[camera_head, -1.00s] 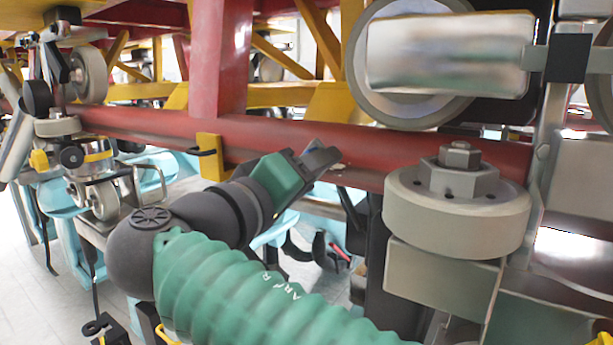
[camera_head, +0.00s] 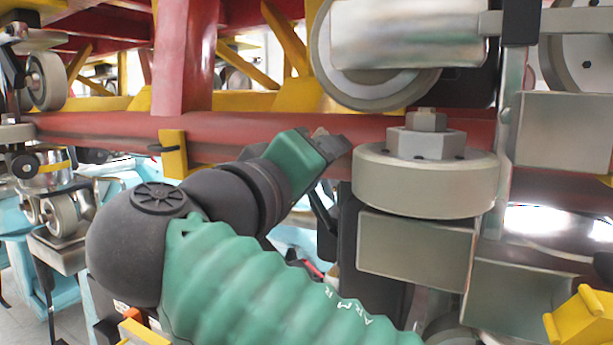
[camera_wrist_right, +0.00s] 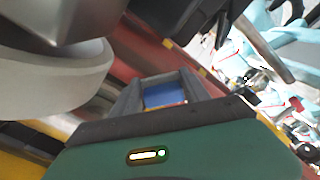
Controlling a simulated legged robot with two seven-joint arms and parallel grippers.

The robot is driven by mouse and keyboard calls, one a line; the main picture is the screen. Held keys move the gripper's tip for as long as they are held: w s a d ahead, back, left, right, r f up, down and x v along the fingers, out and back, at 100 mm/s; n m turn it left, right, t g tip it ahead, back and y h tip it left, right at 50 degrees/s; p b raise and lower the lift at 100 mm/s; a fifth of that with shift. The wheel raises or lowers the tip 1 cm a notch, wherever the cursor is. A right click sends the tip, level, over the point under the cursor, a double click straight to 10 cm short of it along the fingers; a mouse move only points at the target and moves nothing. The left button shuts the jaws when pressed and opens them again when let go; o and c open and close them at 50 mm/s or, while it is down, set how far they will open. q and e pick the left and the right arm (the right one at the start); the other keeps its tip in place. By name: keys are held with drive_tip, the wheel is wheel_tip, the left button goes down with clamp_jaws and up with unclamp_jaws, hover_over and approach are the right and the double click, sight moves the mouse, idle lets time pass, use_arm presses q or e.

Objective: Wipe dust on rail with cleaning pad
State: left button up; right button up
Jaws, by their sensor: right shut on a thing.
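The red rail (camera_head: 250,130) runs across the head view behind my right gripper (camera_head: 335,150). The gripper, on a green and black arm from below, is at the rail's front side, just left of a big grey wheel. In the right wrist view, the right gripper (camera_wrist_right: 160,88) is shut on a blue pad (camera_wrist_right: 164,95) between its dark fingers. In the head view the pad is hidden. A small pale brown spot (camera_head: 320,132) shows at the rail just above the gripper; I cannot tell whether it is dust. Contact between pad and rail cannot be seen. My left gripper is not in view.
The grey side wheel (camera_head: 425,180) with a hex bolt is close right of my gripper. A larger upright wheel (camera_head: 365,85) stands above the rail. A yellow bracket (camera_head: 173,153) hangs on the rail to the left. Grey metal blocks (camera_head: 415,250) lie below the side wheel.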

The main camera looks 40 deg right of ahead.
drive_tip(key=shift+w+a+r, duration=0.1)
drive_tip(key=shift+w+a, duration=0.15)
drive_tip(key=shift+a, duration=0.05)
drive_tip(key=shift+w+a+p, duration=0.2)
drive_tip(key=shift+w+a, duration=0.2)
drive_tip(key=shift+w, duration=0.25)
drive_tip(key=shift+w+a+p, duration=0.15)
drive_tip(key=shift+w+a, duration=0.25)
drive_tip(key=shift+w, duration=0.2)
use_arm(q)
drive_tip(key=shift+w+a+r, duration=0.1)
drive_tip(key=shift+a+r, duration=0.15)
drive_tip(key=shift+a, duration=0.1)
use_arm(e)
drive_tip(key=w+a, duration=0.1)
drive_tip(key=a, duration=0.5)
drive_tip(key=shift+a, duration=0.15)
drive_tip(key=shift+w, duration=0.1)
